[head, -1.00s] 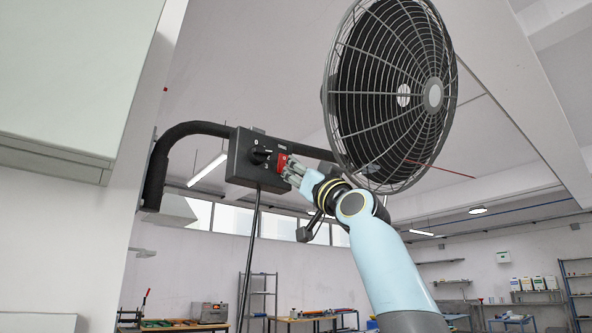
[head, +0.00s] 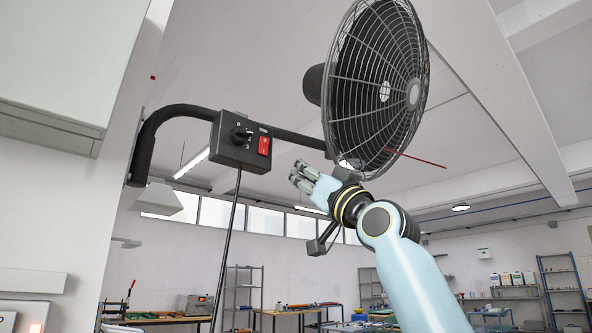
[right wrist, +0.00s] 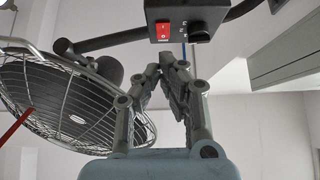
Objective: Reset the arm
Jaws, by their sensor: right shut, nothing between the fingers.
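My right gripper (head: 302,177) is shut and empty, in the air below and to the right of the control box in the head view. Its fingers also show in the right wrist view (right wrist: 165,68), apart from the box. The dark control box (head: 240,143) carries a black knob (head: 240,134) and a red switch (head: 264,146). The box and its red switch (right wrist: 163,31) also show at the top of the right wrist view. My left gripper is not in view.
A large caged fan (head: 385,85) hangs just above my right wrist, on a bent dark arm (head: 180,112) from the wall. A thin rod (head: 227,245) hangs below the box. Work tables (head: 290,312) and shelves (head: 243,290) stand far behind.

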